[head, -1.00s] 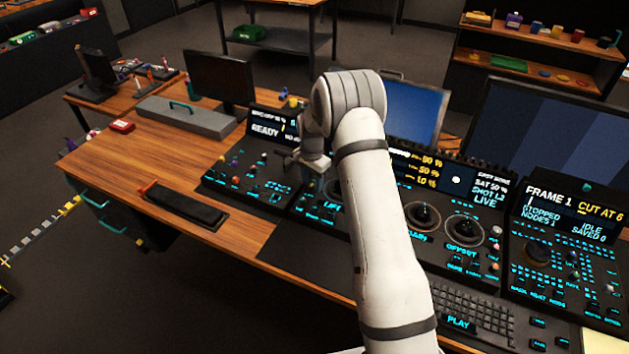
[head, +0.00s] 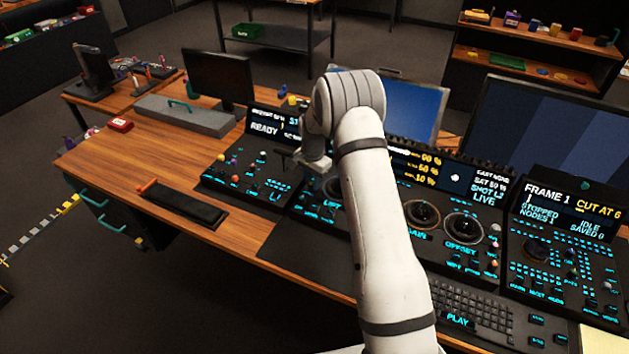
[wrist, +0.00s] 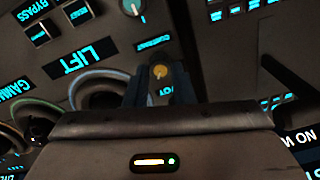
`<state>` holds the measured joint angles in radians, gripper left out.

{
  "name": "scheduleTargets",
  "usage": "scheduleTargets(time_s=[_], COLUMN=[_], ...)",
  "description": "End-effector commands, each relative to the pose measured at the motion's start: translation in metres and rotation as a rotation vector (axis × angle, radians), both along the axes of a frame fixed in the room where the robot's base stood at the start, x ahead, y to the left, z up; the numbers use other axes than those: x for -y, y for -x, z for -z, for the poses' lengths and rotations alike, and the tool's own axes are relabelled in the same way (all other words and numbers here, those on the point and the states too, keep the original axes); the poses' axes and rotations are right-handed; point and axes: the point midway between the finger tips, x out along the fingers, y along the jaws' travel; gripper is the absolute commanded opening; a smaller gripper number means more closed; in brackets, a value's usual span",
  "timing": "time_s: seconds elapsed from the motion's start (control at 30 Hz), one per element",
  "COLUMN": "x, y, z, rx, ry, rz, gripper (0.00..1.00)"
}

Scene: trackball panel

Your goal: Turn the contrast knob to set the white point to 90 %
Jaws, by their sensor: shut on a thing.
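In the wrist view, a small yellow-orange knob (wrist: 160,72) sits between the dark fingertips of my gripper (wrist: 158,82), which is shut on it. In the head view, my gripper (head: 298,158) is down at the panel, left of my forearm, and the knob is hidden. The centre display (head: 430,170) shows a yellow column that seems to read 90 %, 50 % and 10 %, partly covered by my arm.
Trackball rings (head: 422,214) stand right of my forearm. A left panel (head: 250,170) reads READY. In the wrist view, a pale knob (wrist: 133,6), a LIFT label and a ring lie close by. A keyboard (head: 470,310) lies in front. The wooden desk (head: 120,165) is mostly clear at left.

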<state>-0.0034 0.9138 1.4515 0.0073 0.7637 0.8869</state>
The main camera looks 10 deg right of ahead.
Motion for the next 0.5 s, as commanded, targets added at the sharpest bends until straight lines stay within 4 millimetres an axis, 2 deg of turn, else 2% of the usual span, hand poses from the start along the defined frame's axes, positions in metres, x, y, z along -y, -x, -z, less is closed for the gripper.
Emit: scheduleTargets(time_s=[0.5], x=[-0.01], y=[0.007], z=[0.003], rx=[-0.025], ry=[0.005], rz=[-0.002], gripper=[0.0])
